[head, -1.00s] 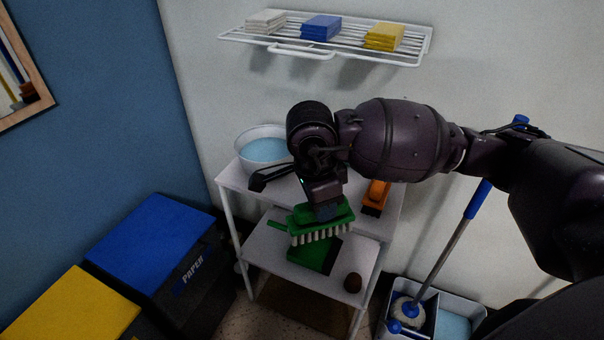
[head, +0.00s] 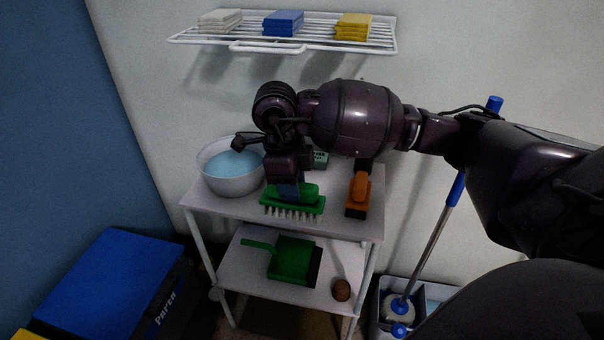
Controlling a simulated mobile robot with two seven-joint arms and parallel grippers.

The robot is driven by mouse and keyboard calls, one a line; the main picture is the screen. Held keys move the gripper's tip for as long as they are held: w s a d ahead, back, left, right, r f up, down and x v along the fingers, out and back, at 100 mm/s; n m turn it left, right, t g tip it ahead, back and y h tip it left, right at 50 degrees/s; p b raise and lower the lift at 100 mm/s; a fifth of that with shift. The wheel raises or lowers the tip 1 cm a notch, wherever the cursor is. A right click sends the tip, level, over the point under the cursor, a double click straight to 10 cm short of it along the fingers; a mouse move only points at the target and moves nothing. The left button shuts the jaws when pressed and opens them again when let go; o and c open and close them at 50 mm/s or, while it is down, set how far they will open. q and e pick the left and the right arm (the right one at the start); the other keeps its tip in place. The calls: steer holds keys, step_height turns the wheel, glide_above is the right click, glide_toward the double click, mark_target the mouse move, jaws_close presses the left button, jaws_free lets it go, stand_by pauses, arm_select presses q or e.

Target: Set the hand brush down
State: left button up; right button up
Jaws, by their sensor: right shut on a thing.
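The green hand brush (head: 308,203) with white bristles is at the front part of the top shelf of the white cart (head: 345,227). Its bristles point down; I cannot tell whether they touch the shelf. My right gripper (head: 291,189) is shut on the brush from above, and its arm comes in from the right. The fingertips are partly hidden by the gripper body and the brush. My left gripper is not in view.
A white bowl of blue water (head: 231,172) stands left of the brush. An orange brush (head: 358,195) stands to the right. A green dustpan (head: 292,259) and a brown object (head: 341,290) lie on the lower shelf. A wire rack (head: 340,43) hangs above.

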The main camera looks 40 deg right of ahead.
steer(key=w+d+b, duration=0.2)
steer(key=w+d, duration=0.6)
steer(key=d, duration=0.2)
steer(key=f, duration=0.4)
steer(key=f+b, duration=0.1)
steer(key=f, duration=0.2)
steer(key=shift+a+f, duration=0.1)
steer(key=shift+a, duration=0.15)
steer(key=shift+w, duration=0.1)
steer(key=o, duration=1)
